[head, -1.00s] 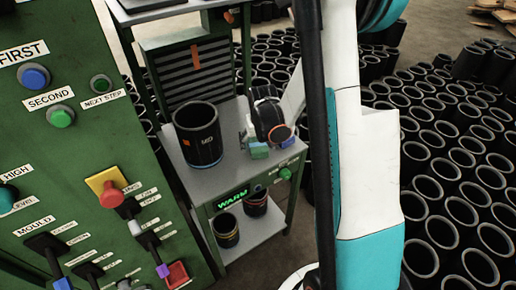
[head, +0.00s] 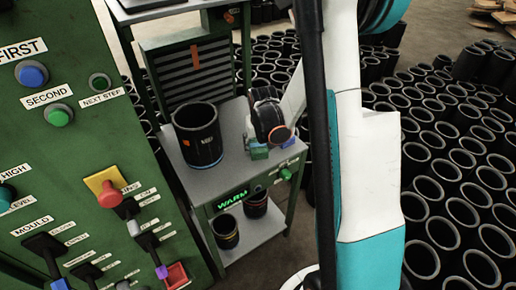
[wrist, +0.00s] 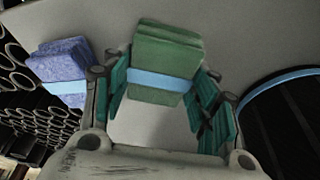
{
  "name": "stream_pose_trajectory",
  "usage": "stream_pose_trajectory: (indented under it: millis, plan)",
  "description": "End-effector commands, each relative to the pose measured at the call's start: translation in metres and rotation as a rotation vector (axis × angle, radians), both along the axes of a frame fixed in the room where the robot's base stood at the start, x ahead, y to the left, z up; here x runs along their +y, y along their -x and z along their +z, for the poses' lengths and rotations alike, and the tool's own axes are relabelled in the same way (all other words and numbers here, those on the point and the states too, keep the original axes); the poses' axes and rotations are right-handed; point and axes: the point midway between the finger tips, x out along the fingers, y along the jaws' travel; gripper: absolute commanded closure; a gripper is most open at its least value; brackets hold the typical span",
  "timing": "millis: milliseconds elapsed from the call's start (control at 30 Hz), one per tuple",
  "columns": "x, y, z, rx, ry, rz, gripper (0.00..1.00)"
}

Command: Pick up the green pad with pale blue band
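The green pad with pale blue band (wrist: 163,67) lies on the grey table top, between and just beyond my fingertips in the wrist view. It shows as a small green piece below my gripper in the head view (head: 258,153). My gripper (wrist: 166,88) is open, with one teal-lined finger on each side of the pad. The fingertips are close to its sides; whether they touch cannot be told. In the head view my gripper (head: 270,134) points down over the pad and hides part of it. A blue pad with a pale band (wrist: 63,72) lies to the left in the wrist view.
A black cylinder with a blue lower band (head: 198,137) stands left of my gripper on the grey table (head: 227,176). A green control panel (head: 85,150) fills the left side. Many black rubber sleeves (head: 430,190) cover the floor at right.

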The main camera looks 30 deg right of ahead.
Motion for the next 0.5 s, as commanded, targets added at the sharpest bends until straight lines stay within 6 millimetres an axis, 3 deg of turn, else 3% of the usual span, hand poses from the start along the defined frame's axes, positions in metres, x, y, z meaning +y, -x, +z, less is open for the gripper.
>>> stream_pose_trajectory:
  millis: [500]
  plan:
    - [0.0001, -0.0001, 0.0027, 0.0, 0.0, 0.0, 0.74]
